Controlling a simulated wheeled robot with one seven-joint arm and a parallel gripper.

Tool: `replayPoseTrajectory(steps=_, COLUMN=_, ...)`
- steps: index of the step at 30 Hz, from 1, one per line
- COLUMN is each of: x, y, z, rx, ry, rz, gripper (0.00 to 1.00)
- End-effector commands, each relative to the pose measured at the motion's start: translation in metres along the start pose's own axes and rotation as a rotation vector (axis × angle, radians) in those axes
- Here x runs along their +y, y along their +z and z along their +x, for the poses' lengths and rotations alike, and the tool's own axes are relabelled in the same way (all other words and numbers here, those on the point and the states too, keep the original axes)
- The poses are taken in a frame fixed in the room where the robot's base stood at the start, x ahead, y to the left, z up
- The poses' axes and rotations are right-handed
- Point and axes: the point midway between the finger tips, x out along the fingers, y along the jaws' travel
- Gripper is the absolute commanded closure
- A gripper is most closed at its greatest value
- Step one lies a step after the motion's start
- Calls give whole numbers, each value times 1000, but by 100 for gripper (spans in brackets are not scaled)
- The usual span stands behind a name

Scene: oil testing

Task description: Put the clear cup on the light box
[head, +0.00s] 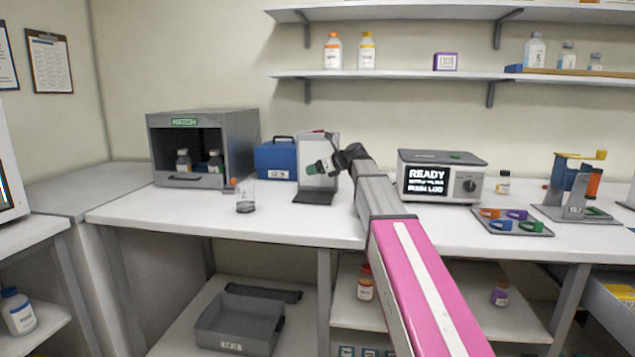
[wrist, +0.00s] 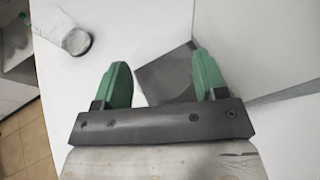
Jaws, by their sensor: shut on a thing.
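The clear cup (head: 245,197) stands on the white bench left of the light box, with a dark bottom. It also shows at the upper left of the wrist view (wrist: 76,40), apart from my fingers. The light box (head: 316,196) has a flat dark grey base and an upright pale panel; its base (wrist: 165,75) shows beyond and between my fingers in the wrist view. My gripper (head: 316,168) is in front of the panel. Its green fingers (wrist: 160,80) are apart in the wrist view. I make out nothing held between them, and any clear thing there is not discernible.
A grey open cabinet (head: 240,130) with bottles and a blue case (head: 275,160) stand behind the cup. Right of my arm are a READY device (head: 440,172), a tray of coloured pieces (head: 512,228) and a stand (head: 575,212). The bench front left is clear.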

Motion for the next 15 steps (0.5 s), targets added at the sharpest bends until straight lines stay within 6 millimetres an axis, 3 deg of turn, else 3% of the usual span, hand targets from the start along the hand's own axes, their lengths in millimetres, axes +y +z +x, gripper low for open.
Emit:
replayPoseTrajectory(steps=4, x=-15, y=-6, z=10, rx=1, ry=0, rz=1, gripper=58)
replayPoseTrajectory(steps=10, x=-17, y=-15, z=15, rx=1, ry=0, rz=0, gripper=58)
replayPoseTrajectory(steps=15, x=-16, y=-37, z=24, rx=1, ry=0, rz=2, gripper=58)
